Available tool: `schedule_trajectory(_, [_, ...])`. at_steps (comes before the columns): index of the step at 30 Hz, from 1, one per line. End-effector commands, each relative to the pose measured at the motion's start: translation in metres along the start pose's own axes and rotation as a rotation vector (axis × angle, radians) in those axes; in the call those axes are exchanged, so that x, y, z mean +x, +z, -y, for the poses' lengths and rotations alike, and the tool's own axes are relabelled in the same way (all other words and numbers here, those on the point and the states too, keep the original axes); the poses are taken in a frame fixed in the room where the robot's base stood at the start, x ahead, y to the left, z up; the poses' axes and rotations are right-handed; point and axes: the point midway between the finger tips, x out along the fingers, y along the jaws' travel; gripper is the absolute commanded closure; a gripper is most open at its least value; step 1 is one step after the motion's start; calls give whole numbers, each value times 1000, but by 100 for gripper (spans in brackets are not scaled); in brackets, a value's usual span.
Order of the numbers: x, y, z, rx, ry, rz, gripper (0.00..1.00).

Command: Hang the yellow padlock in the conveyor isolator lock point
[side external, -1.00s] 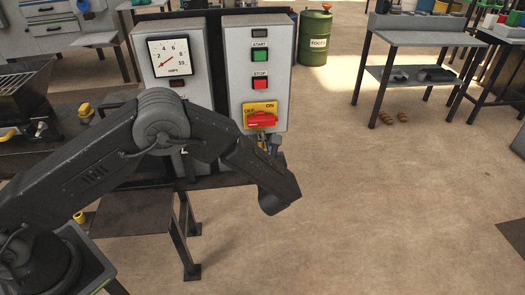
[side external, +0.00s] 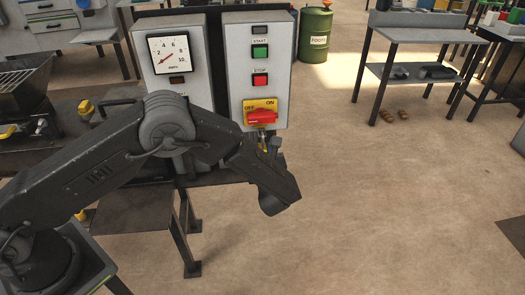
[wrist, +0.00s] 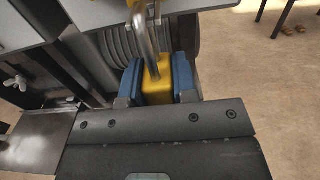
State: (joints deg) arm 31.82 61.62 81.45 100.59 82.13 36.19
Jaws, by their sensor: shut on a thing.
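The conveyor isolator (side external: 260,106) is a yellow plate with a red handle, low on the right-hand grey control box in the side view. My gripper (wrist: 158,80) is shut on the yellow padlock (wrist: 184,78), with its blue pads on both sides of the body. The padlock's silver shackle (wrist: 143,42) points up toward a yellow part at the top edge of the wrist view. In the side view my gripper is just below the isolator and my wrist largely hides it. I cannot tell whether the shackle passes through the lock point.
The grey control box (side external: 237,75) has green and red buttons above the isolator. A meter box (side external: 185,88) stands to its left. A dark stand (side external: 135,209) is below my arm. The floor (side external: 380,200) to the right is clear.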

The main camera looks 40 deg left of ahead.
Motion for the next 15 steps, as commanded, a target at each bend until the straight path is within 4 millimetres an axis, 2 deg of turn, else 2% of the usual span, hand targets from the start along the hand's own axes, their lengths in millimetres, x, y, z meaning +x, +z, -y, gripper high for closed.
schedule_trajectory(4, [0, 0, 0, -1, -1, 0, 100])
schedule_trajectory(5, [0, 0, 0, -1, -1, 0, 73])
schedule_trajectory(12, [0, 0, 0, 0, 0, 0, 50])
schedule_trajectory(15, [0, 0, 0, 0, 0, 0, 44])
